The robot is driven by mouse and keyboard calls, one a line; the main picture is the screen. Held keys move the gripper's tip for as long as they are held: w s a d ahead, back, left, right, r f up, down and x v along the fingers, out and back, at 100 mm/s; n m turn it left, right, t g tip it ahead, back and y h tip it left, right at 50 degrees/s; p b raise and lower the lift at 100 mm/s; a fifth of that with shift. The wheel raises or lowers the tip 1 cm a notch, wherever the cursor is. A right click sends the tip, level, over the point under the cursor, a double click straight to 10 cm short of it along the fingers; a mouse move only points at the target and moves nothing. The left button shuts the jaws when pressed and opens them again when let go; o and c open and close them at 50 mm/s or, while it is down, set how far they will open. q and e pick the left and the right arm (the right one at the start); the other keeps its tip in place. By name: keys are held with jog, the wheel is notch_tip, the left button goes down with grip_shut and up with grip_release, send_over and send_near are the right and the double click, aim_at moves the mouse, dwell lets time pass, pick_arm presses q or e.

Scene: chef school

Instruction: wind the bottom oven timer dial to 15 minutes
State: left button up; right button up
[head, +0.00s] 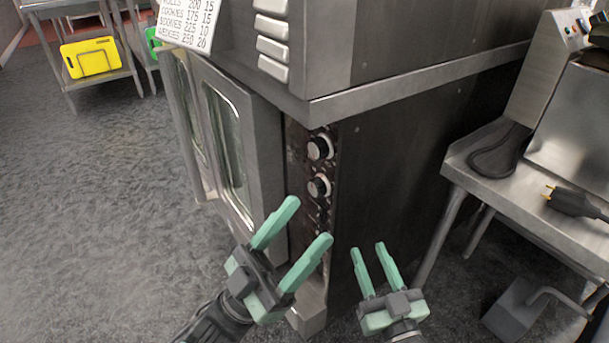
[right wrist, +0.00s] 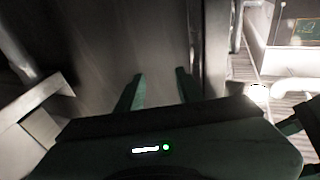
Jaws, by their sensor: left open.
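The bottom oven (head: 241,105) stands in the middle of the head view, its glass door on the left. Its narrow dark control panel (head: 297,140) carries an upper round black dial (head: 319,148) and a lower one (head: 319,187). I cannot read their marks or tell which is the timer. My left gripper (head: 310,219) is open and empty in front of the panel, just below the lower dial in the picture, and hides part of the lower panel. My right gripper (head: 368,249) is open and empty to the right, by the oven's side; its fingers also show in the right wrist view (right wrist: 158,76).
A steel table (head: 500,190) with a black plug and cable (head: 575,203) stands on the right. A sign (head: 187,22) with baking numbers hangs above the oven door. A rack with a yellow board (head: 90,57) is at the back left. The floor on the left is clear.

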pick_arm(q)
jog(key=w+d+f+g+y+p, duration=0.2)
jog(key=w+p, duration=0.2)
jog(key=w, duration=0.1)
pick_arm(e)
jog(key=s+d+f+g+h+p, duration=0.2)
jog(key=s+f+g, duration=0.35)
jog(key=f, duration=0.45)
jog(key=s+d+f+g+h+p, duration=0.2)
jog(key=s+d+f+g, duration=0.3)
jog(key=f, duration=0.6)
pick_arm(q)
jog(key=n+g+y+p, duration=0.2)
jog(key=n+y+p, duration=0.15)
jog(key=y, duration=0.35)
send_near(313, 189)
jog(key=d+b, duration=0.1)
jog(key=shift+n, duration=0.45)
jog(key=x, duration=0.3)
jog(key=b+x, duration=0.1)
jog(key=x, duration=0.2)
jog(key=shift+w+d+f, duration=0.15)
jog(key=shift+w, duration=0.35)
jog(key=shift+w+d, duration=0.45)
jog(key=shift+d, duration=0.15)
pick_arm(e)
jog(key=s+d+f+m+g+h, duration=0.1)
jog(key=s+f+g, duration=0.1)
jog(key=s+g, duration=0.4)
jog(key=shift+s, duration=1.35)
